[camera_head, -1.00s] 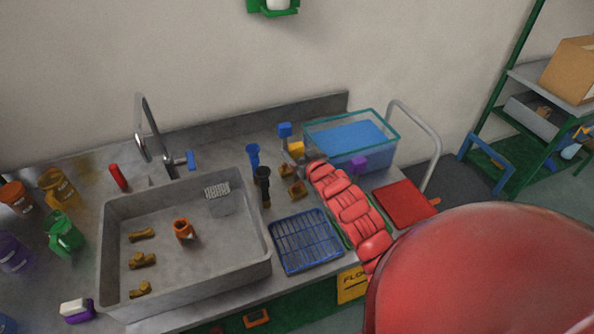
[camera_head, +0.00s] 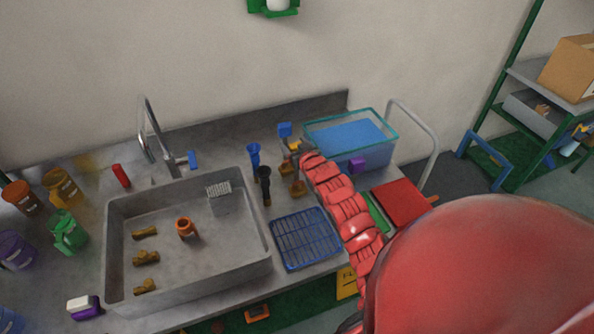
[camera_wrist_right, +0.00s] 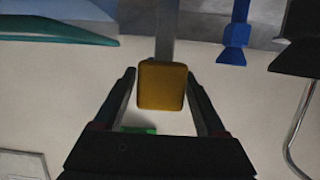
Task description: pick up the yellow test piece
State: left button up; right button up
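The yellow test piece (camera_wrist_right: 162,86) is a rounded block between the two fingers of my right gripper (camera_wrist_right: 161,78) in the wrist view. A grey post shows behind it. The fingers stand on either side, very close at the tips, with narrow gaps farther back; no firm grip shows. In the head view only a little of the yellow piece (camera_head: 295,144) shows, as my right gripper (camera_head: 297,150) covers most of it. My red right arm reaches in from the lower right. My left gripper is not in view.
Close by stand a blue block (camera_head: 284,129), a water tank (camera_head: 350,161), a blue funnel (camera_head: 253,157) and a dark upright tool (camera_head: 264,184). A blue rack (camera_head: 306,240) lies in front. The sink (camera_head: 188,284) is to the left. A red board (camera_head: 400,202) lies right of the arm.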

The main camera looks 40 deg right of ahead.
grip_shut()
dwell(0.5)
